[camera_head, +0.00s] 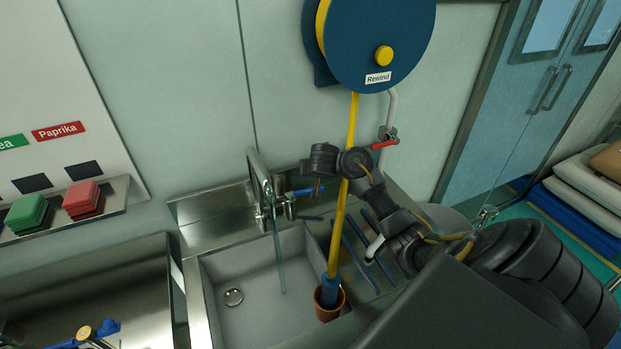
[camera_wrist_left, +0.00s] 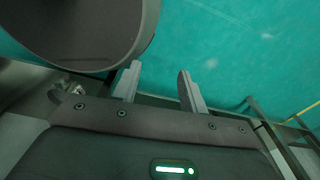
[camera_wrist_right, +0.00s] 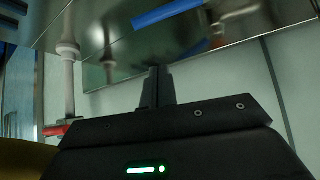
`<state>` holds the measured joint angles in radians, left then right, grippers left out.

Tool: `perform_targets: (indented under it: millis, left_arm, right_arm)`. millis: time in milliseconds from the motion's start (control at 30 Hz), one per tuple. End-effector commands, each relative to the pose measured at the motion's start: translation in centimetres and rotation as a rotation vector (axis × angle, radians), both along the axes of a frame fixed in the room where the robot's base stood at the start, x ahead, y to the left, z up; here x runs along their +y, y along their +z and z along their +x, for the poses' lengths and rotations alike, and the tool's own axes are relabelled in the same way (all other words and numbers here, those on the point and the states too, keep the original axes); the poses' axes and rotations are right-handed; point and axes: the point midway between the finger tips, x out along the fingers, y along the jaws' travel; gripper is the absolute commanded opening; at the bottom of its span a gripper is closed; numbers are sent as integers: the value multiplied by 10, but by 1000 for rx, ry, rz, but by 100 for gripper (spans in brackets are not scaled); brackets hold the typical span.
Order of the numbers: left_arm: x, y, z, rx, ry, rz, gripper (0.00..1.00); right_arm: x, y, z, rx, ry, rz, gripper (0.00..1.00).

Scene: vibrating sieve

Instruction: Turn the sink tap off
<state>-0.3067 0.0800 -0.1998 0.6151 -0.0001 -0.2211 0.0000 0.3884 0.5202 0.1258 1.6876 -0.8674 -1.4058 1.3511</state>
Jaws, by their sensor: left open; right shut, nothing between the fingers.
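The metal sink tap (camera_head: 264,190) stands at the back of the sink basin (camera_head: 245,265) in the head view. A thin bluish stream (camera_head: 279,262) runs from its spout down into the basin. The tap's blue lever (camera_head: 308,190) sticks out to the right; a blue bar, seemingly this lever, also shows in the right wrist view (camera_wrist_right: 167,14). My right gripper (camera_head: 319,187) is shut and empty, close to the lever's right end; I cannot tell if they touch. Its closed fingers show in the right wrist view (camera_wrist_right: 157,88). My left gripper (camera_wrist_left: 158,84) is open and empty above the teal floor.
A yellow hose (camera_head: 346,190) hangs from a blue reel (camera_head: 377,40) into a brown pot (camera_head: 329,304) beside the basin, close to my right arm. A red valve handle (camera_head: 384,144) sits on the wall pipe.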

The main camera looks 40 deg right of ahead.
Motion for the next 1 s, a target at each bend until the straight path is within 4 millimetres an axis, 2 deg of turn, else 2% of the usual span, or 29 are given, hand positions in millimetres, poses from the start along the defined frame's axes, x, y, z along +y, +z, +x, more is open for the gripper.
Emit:
perform_targets:
  millis: [167,333,500,800,900,1000]
  left_arm:
    - [0,-1,-8,10,0,0,43]
    - [-1,-8,4,-6,0,-1,43]
    - [-2,-18,21,-30,0,-3,43]
    - [-1,-25,9,-14,0,-2,43]
    - [-1,-11,6,-10,0,-2,43]
    - [-1,-5,7,-10,0,-1,43]
  right_arm:
    - [0,-1,2,2,1,-1,0]
    - [-4,-12,10,3,4,-2,0]
    - [-17,-34,26,4,2,-5,0]
    - [-39,-73,58,3,1,-2,0]
    - [-31,-72,46,5,6,-3,0]
    - [-25,-75,37,3,4,-3,0]
